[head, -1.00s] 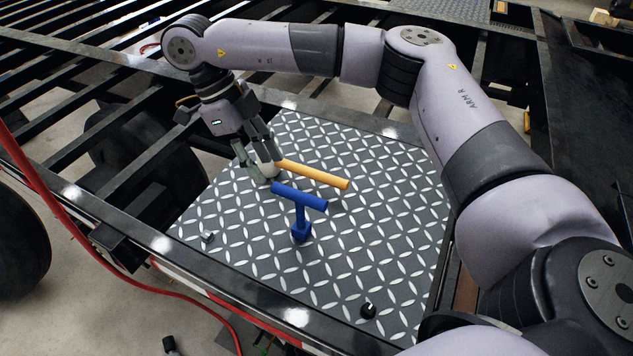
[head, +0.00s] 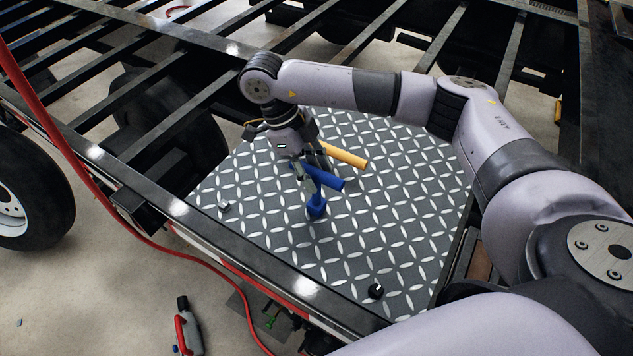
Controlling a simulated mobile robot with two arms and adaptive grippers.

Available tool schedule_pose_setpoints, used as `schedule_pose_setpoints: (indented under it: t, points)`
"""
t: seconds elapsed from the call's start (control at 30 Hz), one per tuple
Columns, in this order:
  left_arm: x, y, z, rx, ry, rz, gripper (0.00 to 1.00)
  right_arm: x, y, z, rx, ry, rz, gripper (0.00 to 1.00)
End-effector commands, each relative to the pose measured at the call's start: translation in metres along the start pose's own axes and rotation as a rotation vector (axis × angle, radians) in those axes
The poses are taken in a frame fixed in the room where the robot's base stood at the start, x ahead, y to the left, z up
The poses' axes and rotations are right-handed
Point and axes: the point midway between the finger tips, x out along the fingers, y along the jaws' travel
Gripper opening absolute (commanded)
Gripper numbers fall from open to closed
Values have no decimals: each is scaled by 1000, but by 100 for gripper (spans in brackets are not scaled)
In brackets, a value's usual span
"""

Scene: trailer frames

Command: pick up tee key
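The blue tee key (head: 330,180) stands upright on the diamond plate, its crossbar on top and its blue socket end (head: 316,209) at the plate. My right gripper (head: 311,176) is at the left part of the crossbar, pointing down. One finger shows in front of the bar, and the gripper hides the bar's left end. I cannot tell whether the fingers are closed on it. My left gripper is not in view.
A tool with a yellow handle (head: 343,155) lies just behind the tee key, partly hidden by my gripper. A small black knob (head: 376,291) and a small fitting (head: 225,206) are on the diamond plate (head: 400,240). A red hose (head: 170,250) runs along the left.

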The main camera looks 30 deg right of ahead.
Motion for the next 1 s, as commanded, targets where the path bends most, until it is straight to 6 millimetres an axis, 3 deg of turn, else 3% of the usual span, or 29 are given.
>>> schedule_pose_setpoints:
  t: [0.27,0.4,0.67,1.0]
  points:
    - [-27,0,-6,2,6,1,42,30,2,-3,1,5,2,40]
    - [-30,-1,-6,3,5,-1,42,48,1,-1,0,1,1,40]
    - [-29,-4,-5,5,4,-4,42,53,1,0,0,-1,0,40]
    - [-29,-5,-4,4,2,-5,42,53,1,0,0,-1,0,18]
